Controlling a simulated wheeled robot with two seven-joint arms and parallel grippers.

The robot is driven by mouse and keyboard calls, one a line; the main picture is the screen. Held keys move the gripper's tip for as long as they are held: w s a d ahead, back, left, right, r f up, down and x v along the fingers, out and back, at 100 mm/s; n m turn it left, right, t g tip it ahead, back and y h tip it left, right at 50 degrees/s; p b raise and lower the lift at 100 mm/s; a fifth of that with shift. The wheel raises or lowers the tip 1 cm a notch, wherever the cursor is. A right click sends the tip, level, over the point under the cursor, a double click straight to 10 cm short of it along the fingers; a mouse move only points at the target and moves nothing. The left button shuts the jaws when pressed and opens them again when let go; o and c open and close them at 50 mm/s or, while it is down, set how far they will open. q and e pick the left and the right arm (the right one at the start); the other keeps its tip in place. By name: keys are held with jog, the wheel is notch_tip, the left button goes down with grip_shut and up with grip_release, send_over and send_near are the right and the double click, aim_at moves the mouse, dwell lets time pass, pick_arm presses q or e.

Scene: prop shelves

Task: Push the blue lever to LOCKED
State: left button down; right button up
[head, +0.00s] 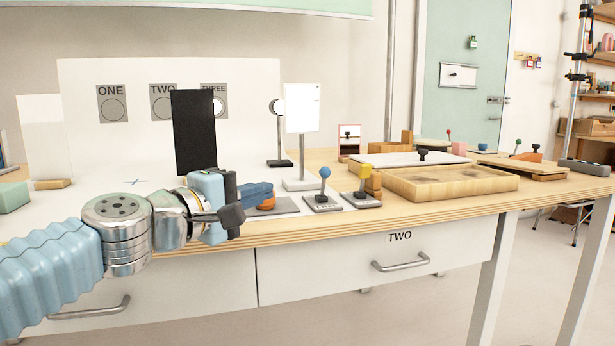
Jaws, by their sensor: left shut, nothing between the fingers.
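A blue bar-shaped lever (254,193) lies nearly flat over an orange base (267,204) on a grey plate (286,206) near the table's front edge. My left gripper (232,203) is shut and empty, at the left end of this bar. I cannot tell whether it touches the bar. To the right, a small lever with a blue ball knob (325,172) stands almost upright on a dark-grey base (322,204), apart from the gripper. No LOCKED marking is readable on either. My right gripper is out of view.
A yellow-topped lever (365,173) stands right of the blue knob. A white sign on a stand (301,108) and a black upright panel (194,131) rise behind. A wooden tray (450,184) lies farther right. Drawer TWO (376,264) is closed below the table edge.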

aim_at(321, 173)
pick_arm(q)
jog(key=p+x, duration=0.1)
jog(key=x, duration=1.3)
jog(key=shift+p, duration=0.35)
